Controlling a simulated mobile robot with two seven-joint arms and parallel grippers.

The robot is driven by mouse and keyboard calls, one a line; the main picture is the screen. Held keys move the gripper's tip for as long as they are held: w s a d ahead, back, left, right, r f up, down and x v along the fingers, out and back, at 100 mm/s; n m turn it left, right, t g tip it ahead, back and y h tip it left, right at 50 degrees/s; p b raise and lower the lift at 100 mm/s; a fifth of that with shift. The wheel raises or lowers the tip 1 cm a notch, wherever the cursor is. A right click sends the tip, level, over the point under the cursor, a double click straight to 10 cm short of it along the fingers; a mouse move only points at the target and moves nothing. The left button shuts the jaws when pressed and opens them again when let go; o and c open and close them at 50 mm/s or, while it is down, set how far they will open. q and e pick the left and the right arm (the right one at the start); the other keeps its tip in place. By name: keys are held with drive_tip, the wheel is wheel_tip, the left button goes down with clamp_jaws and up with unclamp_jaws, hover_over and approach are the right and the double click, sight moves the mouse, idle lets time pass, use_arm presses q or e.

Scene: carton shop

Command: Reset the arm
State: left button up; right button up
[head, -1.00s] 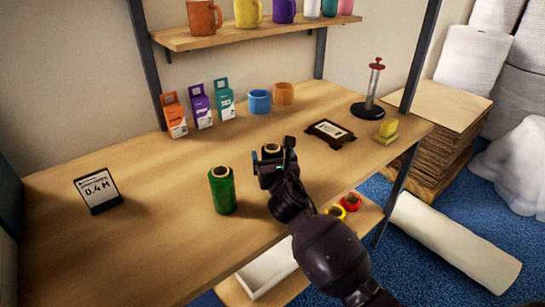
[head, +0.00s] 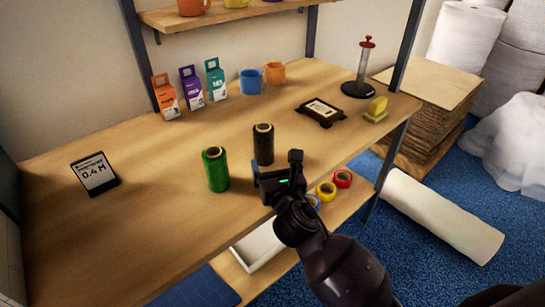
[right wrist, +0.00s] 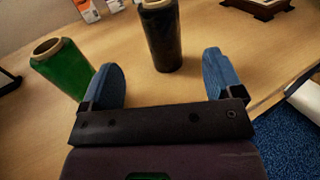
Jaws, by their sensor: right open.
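My right gripper (head: 278,176) is open and empty above the front edge of the table in the head view. In the right wrist view its two blue fingers (right wrist: 165,85) stand wide apart with nothing between them. A black roll (head: 263,144) stands upright on the table just beyond the gripper; it also shows in the right wrist view (right wrist: 161,38), ahead of the fingertips and apart from them. A green roll (head: 216,170) stands upright to the left; it also shows in the right wrist view (right wrist: 62,70) beside the left finger. My left gripper is not in view.
The wooden table (head: 135,165) holds a 0.4 M sign (head: 95,174), several small cartons (head: 191,88), a blue mug (head: 251,82), an orange mug (head: 275,73), a dark framed plaque (head: 320,112) and a red-topped stand (head: 361,70). Tape rolls (head: 327,191) lie on a lower shelf.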

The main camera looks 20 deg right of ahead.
drive_tip(key=shift+s, duration=0.1)
idle(0.3)
drive_tip(key=shift+s+d+f+m, duration=0.15)
drive_tip(key=shift+f+m, duration=0.05)
drive_tip(key=shift+m, duration=0.1)
drive_tip(key=s+d+f+m+g+h, duration=0.1)
drive_tip(key=s+d+f+m+g, duration=0.35)
drive_tip(key=s+m, duration=0.4)
drive_tip(key=s+d+f+m+g+h, duration=0.1)
drive_tip(key=s+d+f+m+g, duration=0.3)
drive_tip(key=s+f+m, duration=0.45)
drive_tip(key=s+m+g+y, duration=0.3)
drive_tip(key=s+m+g, duration=0.4)
drive_tip(key=s+m, duration=1)
drive_tip(key=w+f+n+t+y, duration=0.1)
drive_tip(key=w+f+t, duration=0.7)
drive_tip(key=shift+w+f+t, duration=0.25)
drive_tip(key=shift+t, duration=0.1)
